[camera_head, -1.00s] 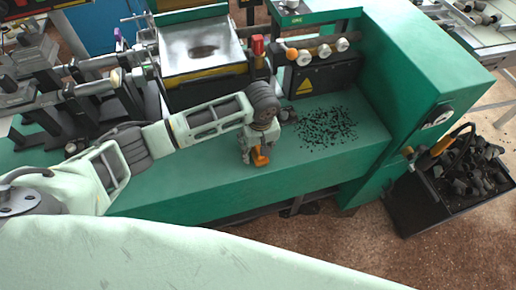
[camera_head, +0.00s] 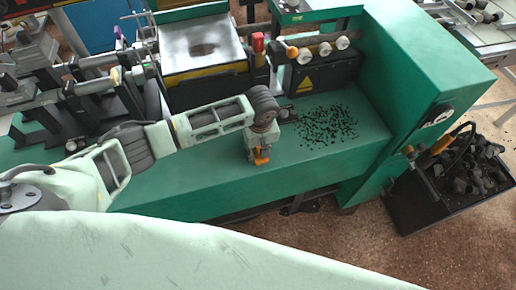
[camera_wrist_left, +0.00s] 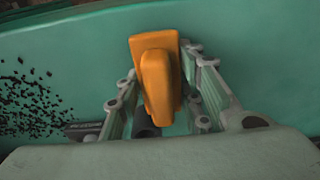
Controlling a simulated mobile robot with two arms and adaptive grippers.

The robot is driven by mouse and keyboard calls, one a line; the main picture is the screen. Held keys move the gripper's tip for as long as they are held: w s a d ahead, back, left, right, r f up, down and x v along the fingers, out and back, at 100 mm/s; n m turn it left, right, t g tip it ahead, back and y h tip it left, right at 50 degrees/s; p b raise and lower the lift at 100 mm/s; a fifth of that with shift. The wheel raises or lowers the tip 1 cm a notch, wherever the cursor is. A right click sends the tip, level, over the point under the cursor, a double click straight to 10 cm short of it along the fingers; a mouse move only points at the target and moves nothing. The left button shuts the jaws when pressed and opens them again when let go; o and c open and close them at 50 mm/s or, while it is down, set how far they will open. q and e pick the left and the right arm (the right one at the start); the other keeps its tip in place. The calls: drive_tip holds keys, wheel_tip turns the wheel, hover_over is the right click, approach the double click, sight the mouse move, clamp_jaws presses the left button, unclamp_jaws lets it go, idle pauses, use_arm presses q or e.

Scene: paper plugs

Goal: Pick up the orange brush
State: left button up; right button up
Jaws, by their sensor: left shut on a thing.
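The orange brush (camera_head: 261,156) is at the front part of the green machine's ledge in the head view. In the left wrist view its orange body (camera_wrist_left: 158,78) stands between the two fingers. My left gripper (camera_head: 259,152) points down over the ledge and is shut on the brush. The fingers also show on both sides of it in the wrist view (camera_wrist_left: 160,110). The brush's lower part is hidden, and I cannot tell whether it touches the ledge. My right gripper is not in view.
Black scraps (camera_head: 328,126) lie scattered on the green ledge (camera_head: 300,165) right of the gripper. A black box with a yellow warning sign (camera_head: 305,86) stands behind them. A dark bin of black pieces (camera_head: 455,175) is on the floor at right. The ledge's front strip is clear.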

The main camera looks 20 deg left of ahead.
use_arm(q)
drive_tip(key=shift+w+r, duration=0.1)
drive_tip(key=shift+r, duration=0.5)
wheel_tip(320, 180, up, 3)
drive_tip(key=shift+f+b, duration=0.15)
drive_tip(key=shift+b, duration=0.3)
drive_tip(key=d+r+b, duration=0.1)
drive_tip(key=d+r, duration=0.2)
drive_tip(key=d, duration=0.2)
drive_tip(key=w+d+r+b, duration=0.1)
drive_tip(key=d+r, duration=0.3)
drive_tip(key=d, duration=0.2)
drive_tip(key=shift+w+d+b, duration=0.2)
drive_tip(key=shift+d+b, duration=0.05)
drive_tip(key=shift+b, duration=0.05)
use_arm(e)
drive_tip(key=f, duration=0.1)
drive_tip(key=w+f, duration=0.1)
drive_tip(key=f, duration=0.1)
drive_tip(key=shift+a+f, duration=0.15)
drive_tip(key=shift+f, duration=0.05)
